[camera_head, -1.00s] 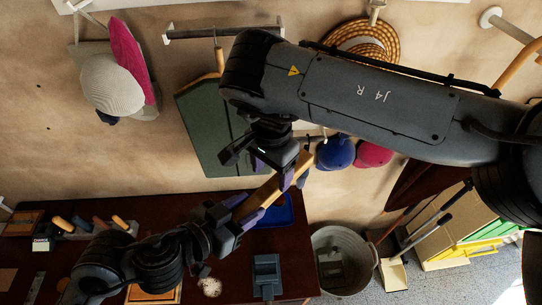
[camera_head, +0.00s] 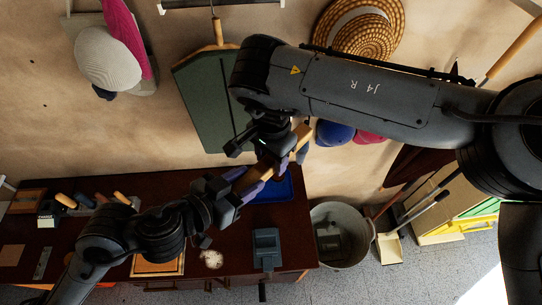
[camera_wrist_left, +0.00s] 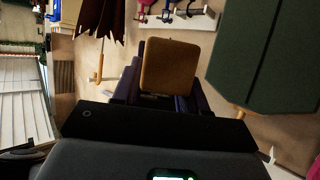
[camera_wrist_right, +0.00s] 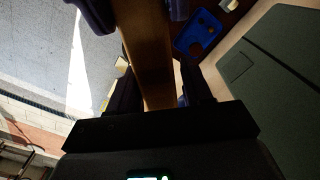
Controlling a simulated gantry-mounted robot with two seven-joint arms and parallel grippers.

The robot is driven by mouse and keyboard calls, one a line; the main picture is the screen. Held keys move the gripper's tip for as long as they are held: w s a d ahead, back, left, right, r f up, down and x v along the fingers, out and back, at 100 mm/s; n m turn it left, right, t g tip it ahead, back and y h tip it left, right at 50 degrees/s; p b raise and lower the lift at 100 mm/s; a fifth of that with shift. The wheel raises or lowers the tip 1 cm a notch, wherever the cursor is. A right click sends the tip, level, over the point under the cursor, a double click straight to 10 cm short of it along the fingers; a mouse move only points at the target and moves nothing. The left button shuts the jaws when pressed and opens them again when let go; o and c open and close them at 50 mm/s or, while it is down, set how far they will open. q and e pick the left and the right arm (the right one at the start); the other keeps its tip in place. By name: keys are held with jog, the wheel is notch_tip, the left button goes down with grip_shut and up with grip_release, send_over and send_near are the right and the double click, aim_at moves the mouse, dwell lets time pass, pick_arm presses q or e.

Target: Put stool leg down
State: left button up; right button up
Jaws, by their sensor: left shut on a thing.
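The stool leg, a square wooden bar (camera_head: 299,141), is held up slanted in front of the wall and above the workbench in the head view. My left gripper (camera_head: 245,186) is shut on its lower part. The leg's square end (camera_wrist_left: 170,66) shows between the fingers in the left wrist view. My right gripper (camera_head: 276,160) has its fingers either side of the leg higher up; the right wrist view shows the leg (camera_wrist_right: 148,50) running between them. Whether those fingers press on it cannot be told. Part of the leg is hidden behind the grippers.
A dark red workbench (camera_head: 205,284) lies below, holding a blue tray (camera_head: 270,190), a dark grey tool (camera_head: 266,248) and several handled tools at left. A green board (camera_head: 205,105) hangs close behind my right gripper. A metal bucket (camera_head: 342,225) stands right of the bench.

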pick_arm(q)
jog(key=shift+d, duration=0.1)
pick_arm(e)
jog(key=c, duration=0.4)
pick_arm(q)
jog(key=o, duration=0.7)
jog(key=shift+s, duration=0.1)
pick_arm(e)
jog(key=shift+c, duration=1.2)
pick_arm(q)
jog(key=o, duration=0.5)
jog(key=shift+o, duration=0.2)
